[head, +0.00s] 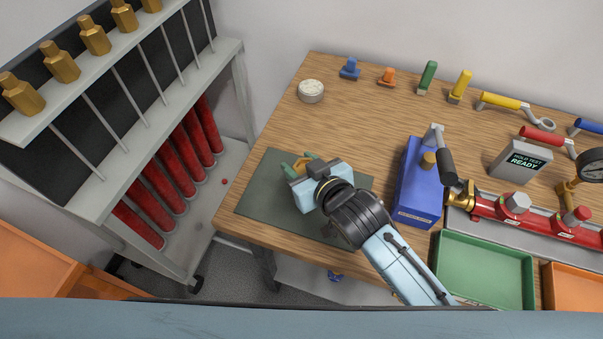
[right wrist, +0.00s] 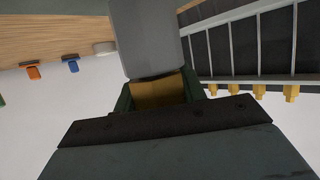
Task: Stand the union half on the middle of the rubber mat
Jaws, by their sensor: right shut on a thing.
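The rubber mat (head: 258,205) is a dark green-grey rectangle on the near left part of the wooden table. My right gripper (head: 303,164) is over the mat in the head view, pointing towards the far left. Its green fingers are shut on the union half (head: 299,166), of which only a small brass-coloured part shows. I cannot tell whether the union half touches the mat. My left gripper is not in view.
A blue box (head: 417,190) with a lever stands right of the mat. A round whitish piece (head: 311,91) lies behind the mat. A green tray (head: 485,270) and red valve assembly (head: 540,215) are further right. A rack (head: 100,150) stands left, apart from the table.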

